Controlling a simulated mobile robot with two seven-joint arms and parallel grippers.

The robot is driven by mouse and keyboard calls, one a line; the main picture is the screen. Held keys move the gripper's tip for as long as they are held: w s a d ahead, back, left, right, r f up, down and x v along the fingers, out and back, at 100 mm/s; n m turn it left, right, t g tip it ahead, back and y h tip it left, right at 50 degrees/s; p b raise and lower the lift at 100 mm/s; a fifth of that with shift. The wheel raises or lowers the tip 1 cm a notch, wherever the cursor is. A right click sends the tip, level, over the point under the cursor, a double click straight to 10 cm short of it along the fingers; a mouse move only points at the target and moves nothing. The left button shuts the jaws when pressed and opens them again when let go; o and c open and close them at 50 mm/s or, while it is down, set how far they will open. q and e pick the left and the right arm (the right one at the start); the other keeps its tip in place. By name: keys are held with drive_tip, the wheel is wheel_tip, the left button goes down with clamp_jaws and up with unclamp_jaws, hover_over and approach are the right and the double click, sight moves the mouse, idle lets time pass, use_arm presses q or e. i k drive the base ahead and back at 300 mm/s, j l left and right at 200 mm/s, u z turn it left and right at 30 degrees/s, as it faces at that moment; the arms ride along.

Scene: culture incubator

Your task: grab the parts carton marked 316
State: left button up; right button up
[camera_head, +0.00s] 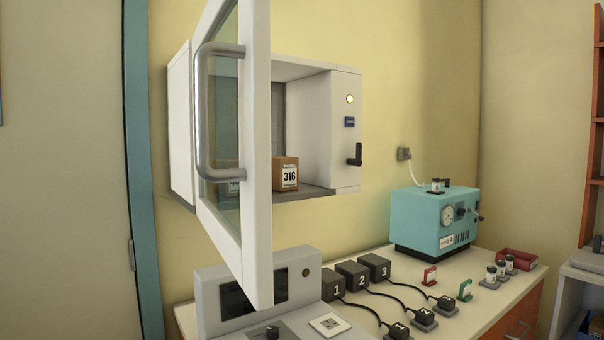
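The parts carton marked 316 (286,174) is a small brown box with a white label. It stands upright on the floor of the open wall-mounted incubator cabinet (347,120), near the front. The cabinet's glass door (257,150) stands swung open toward me, with a grey bar handle (203,110) on it. Through the glass, part of another brown labelled box (228,182) shows, mostly hidden by the door frame. Neither of my grippers is in view.
Below is a counter (480,303) with a grey control console (262,290), black numbered blocks (352,276) with cables, small clamps, vials and a red tray (516,260). A teal machine (434,220) stands at the back right. The open door juts out over the console.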

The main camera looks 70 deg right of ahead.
sight(284, 170)
drive_tip(key=k+l, duration=1.25)
drive_tip(key=l, duration=0.15)
